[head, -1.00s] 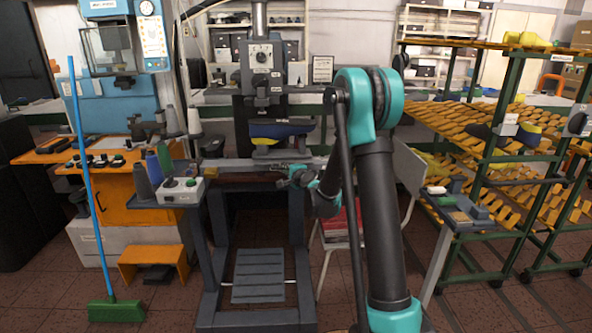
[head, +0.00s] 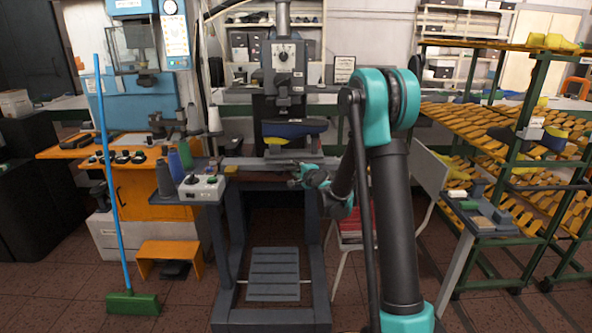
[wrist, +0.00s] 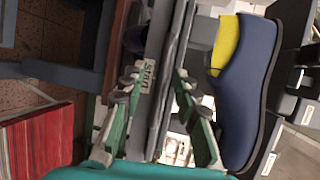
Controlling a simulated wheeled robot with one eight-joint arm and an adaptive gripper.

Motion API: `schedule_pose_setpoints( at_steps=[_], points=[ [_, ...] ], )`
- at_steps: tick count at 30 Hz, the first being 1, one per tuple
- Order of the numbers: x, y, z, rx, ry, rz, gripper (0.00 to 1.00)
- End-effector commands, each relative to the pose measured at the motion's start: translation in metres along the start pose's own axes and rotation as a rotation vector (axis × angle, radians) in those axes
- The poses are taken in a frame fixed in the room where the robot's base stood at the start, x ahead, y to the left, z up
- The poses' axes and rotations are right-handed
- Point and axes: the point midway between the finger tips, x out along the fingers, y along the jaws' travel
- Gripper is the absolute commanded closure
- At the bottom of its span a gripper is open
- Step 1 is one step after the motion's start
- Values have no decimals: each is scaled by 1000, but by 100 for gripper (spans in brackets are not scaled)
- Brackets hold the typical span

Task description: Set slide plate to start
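The slide plate appears to be the long grey bar on the machine's bench (head: 262,162), below the press head. In the wrist view a grey bar (wrist: 172,75) runs between my fingers, and a small white label beside it seems to read START. My gripper (head: 296,178) is at the front edge of this bench. In the wrist view my gripper (wrist: 155,82) has its two green fingers apart, one on each side of the bar. I cannot tell whether either finger touches it. A blue and yellow shoe last (head: 297,129) sits above the bar, beside my right finger in the wrist view (wrist: 245,85).
A control box (head: 201,187) and thread cones stand left of the bench. A chair with red items (head: 352,220) is behind my arm. A broom (head: 112,180) stands left, and a rack of yellow lasts (head: 490,125) stands right.

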Motion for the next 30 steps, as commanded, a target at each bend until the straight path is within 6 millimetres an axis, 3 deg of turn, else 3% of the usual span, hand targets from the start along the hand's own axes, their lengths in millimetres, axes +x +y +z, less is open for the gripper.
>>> schedule_pose_setpoints(
  at_steps=[7, 11, 24, 30],
  points=[
    [-1, 0, 0, 0, 1, -1, 70],
    [-11, 0, -1, 1, 1, 0, 70],
    [-95, 0, 0, 0, 1, 0, 70],
    [-116, 0, 0, 0, 1, 0, 70]
  ],
)
